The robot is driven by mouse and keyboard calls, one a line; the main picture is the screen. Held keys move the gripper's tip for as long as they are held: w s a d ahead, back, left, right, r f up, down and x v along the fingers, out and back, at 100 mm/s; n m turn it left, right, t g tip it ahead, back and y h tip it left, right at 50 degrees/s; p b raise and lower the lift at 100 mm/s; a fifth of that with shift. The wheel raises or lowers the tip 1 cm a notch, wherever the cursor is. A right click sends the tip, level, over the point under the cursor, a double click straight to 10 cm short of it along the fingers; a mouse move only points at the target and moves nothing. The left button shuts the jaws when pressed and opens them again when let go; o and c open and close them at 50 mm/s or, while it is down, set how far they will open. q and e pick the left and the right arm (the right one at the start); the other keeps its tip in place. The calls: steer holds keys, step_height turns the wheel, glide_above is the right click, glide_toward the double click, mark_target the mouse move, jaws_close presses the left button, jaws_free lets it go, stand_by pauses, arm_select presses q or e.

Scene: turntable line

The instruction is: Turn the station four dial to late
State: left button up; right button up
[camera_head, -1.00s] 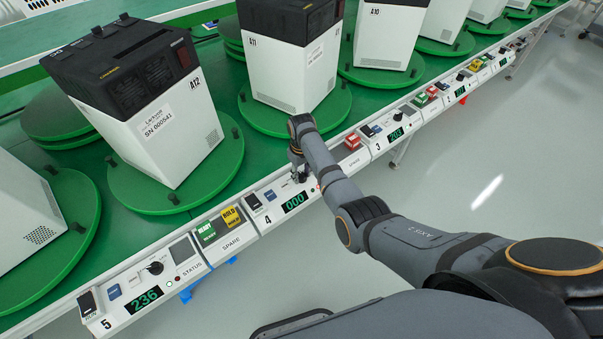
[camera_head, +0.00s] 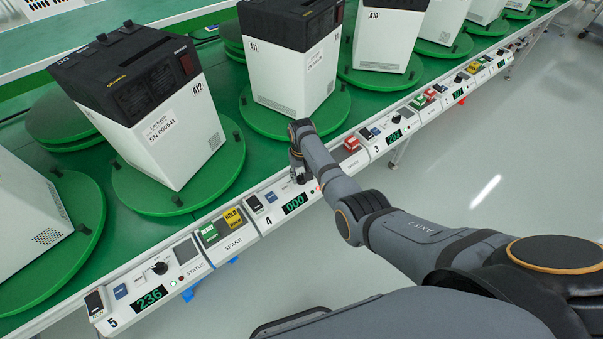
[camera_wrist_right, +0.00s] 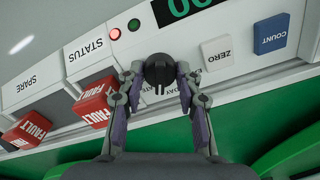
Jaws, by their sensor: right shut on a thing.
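The station four panel (camera_head: 268,218) carries a green display (camera_head: 294,203) reading 000. Its dial is a round black knob, seen in the right wrist view (camera_wrist_right: 160,69) with a dark slot on its near side. My right gripper (camera_wrist_right: 159,76) is shut on the knob, one finger on each side. Lettering beside the knob is partly covered by the fingers; "DAY" and part of another word show. In the head view my right gripper (camera_head: 299,174) is at the panel and hides the dial. My left gripper is not in view.
White ZERO (camera_wrist_right: 217,52) and blue COUNT (camera_wrist_right: 270,34) buttons lie right of the knob in the wrist view. Red FAULT blocks (camera_wrist_right: 95,104) stand close to the left finger. Green turntables (camera_head: 155,199) with tall white machines (camera_head: 168,138) line the area behind the panels.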

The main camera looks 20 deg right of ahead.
mark_target(301, 176)
steer(key=m+p, duration=0.1)
steer(key=m, duration=0.3)
steer(key=shift+m+p, duration=0.5)
steer(key=shift+m, duration=1.9)
steer(key=o, duration=1.2)
steer(key=shift+c, duration=0.2)
steer(key=shift+r, duration=0.1)
step_height(301, 176, up, 12)
